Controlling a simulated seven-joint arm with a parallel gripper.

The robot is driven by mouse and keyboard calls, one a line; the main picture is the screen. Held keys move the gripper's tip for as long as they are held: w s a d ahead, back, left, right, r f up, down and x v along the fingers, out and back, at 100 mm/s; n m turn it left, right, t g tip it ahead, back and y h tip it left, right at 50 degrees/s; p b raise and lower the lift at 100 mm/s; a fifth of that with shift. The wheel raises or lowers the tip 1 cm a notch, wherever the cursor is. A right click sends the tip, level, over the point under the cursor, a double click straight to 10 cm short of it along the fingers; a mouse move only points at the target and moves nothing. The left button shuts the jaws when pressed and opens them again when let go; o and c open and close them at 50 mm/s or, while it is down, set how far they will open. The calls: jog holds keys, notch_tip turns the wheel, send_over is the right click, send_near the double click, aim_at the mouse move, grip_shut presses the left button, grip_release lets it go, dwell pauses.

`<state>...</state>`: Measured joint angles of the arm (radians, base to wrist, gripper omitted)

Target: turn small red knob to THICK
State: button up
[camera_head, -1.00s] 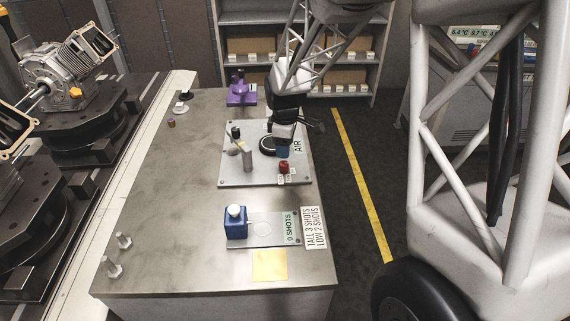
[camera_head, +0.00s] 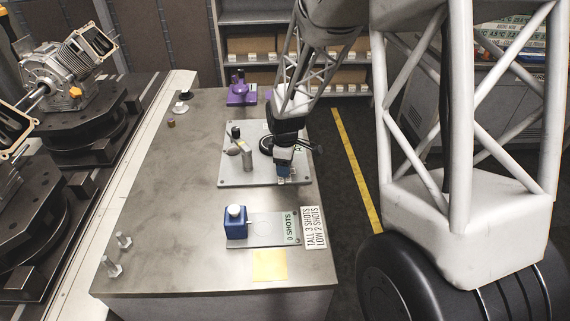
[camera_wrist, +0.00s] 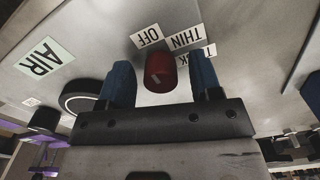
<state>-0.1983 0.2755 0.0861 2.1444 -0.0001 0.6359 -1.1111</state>
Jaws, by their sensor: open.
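The small red knob (camera_wrist: 160,75) stands on the grey plate (camera_head: 240,177); the wrist view shows a pale mark on it. My gripper (camera_wrist: 162,66) is open, with one blue finger on each side of the knob. Gaps show between the fingers and the knob in the wrist view. Labels OFF (camera_wrist: 147,36) and THIN (camera_wrist: 186,38) lie beside the knob. The THICK label (camera_wrist: 197,54) is partly hidden by the right finger. In the head view my gripper (camera_head: 284,172) is over the plate's right part and hides the knob.
A black round dial (camera_wrist: 83,97) sits near the AIR label (camera_wrist: 40,68). A blue block (camera_head: 236,222) with a white button is nearer the front. The table's left middle is mostly clear.

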jog(key=c, duration=0.9)
jog(key=shift+c, duration=0.2)
